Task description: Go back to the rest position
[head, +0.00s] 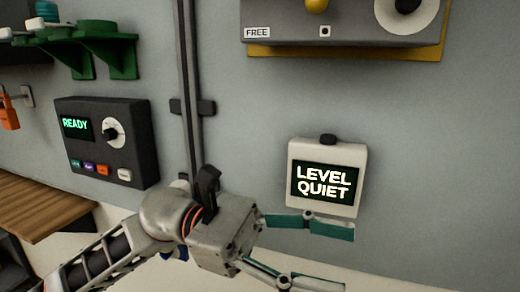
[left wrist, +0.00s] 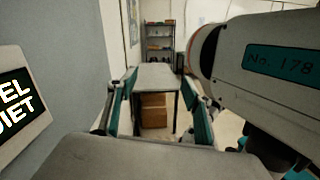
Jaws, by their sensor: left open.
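My left gripper (head: 335,258) reaches in from the lower left of the head view. Its two teal-padded fingers are spread apart with nothing between them. The upper finger is just below a white wall box (head: 327,209) whose dark screen reads "LEVEL QUIET"; I cannot tell whether they touch. In the left wrist view the fingers (left wrist: 160,112) stand apart, and part of the white box (left wrist: 22,142) shows at the left edge. My right gripper is in neither view.
A dark panel (head: 106,150) reading "READY" is on the wall at left, beside a vertical conduit (head: 188,90). A grey unit (head: 345,30) marked "FREE" hangs above. A wooden surface (head: 35,207) juts out at lower left. The wrist view shows a table (left wrist: 157,76) and shelves (left wrist: 159,42) farther off.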

